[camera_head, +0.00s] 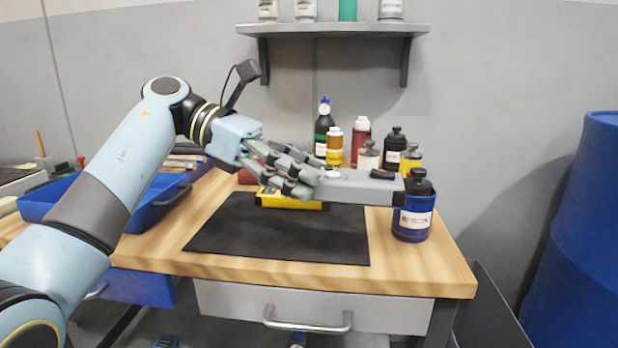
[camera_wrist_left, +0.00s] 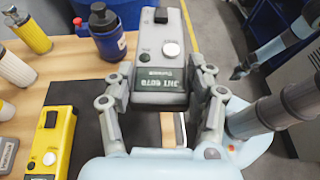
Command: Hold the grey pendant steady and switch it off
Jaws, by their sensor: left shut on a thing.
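The grey pendant (camera_head: 362,188) is a long grey box held level above the dark mat. My left gripper (camera_head: 312,182) is shut on it, with fingers along both sides of its near part. In the left wrist view the pendant (camera_wrist_left: 160,98) shows a dark display with pale green lettering, a round white knob (camera_wrist_left: 171,50), a small dark green button (camera_wrist_left: 145,57) and a black switch (camera_wrist_left: 161,15) at the far end. Part of what seems to be my right arm shows at the right, with its gripper (camera_wrist_left: 240,72) small and apart from the pendant.
A yellow pendant (camera_head: 290,201) lies on the dark mat (camera_head: 280,236) below the grey one. A blue jar (camera_head: 412,222) stands close to the far end. Several bottles stand behind; a blue tray (camera_head: 150,217) is left. The front of the mat is clear.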

